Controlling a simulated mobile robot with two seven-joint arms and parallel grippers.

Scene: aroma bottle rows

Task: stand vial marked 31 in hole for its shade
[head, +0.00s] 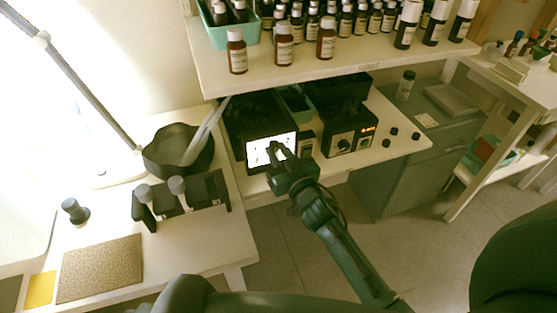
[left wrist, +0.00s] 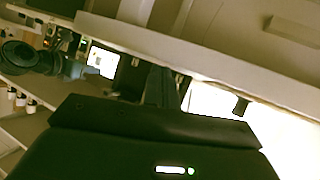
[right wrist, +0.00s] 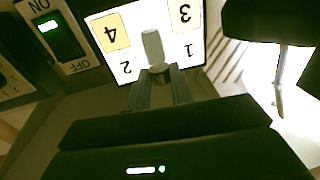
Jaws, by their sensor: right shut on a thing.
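My right gripper (head: 278,155) is shut on a grey-capped vial (right wrist: 152,48), in front of a lit white panel (head: 257,152). In the right wrist view the panel (right wrist: 113,72) carries the numbers 1 to 4, seen upside down; 3 and 4 are on tinted patches.
Another grey-capped item (head: 75,210) stands on the left table near a brown textured mat (head: 100,268). A dark bowl (head: 178,150) sits behind the rack. A box with a red display (head: 348,140) stands right of the panel. A shelf of brown bottles (head: 283,45) overhangs them.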

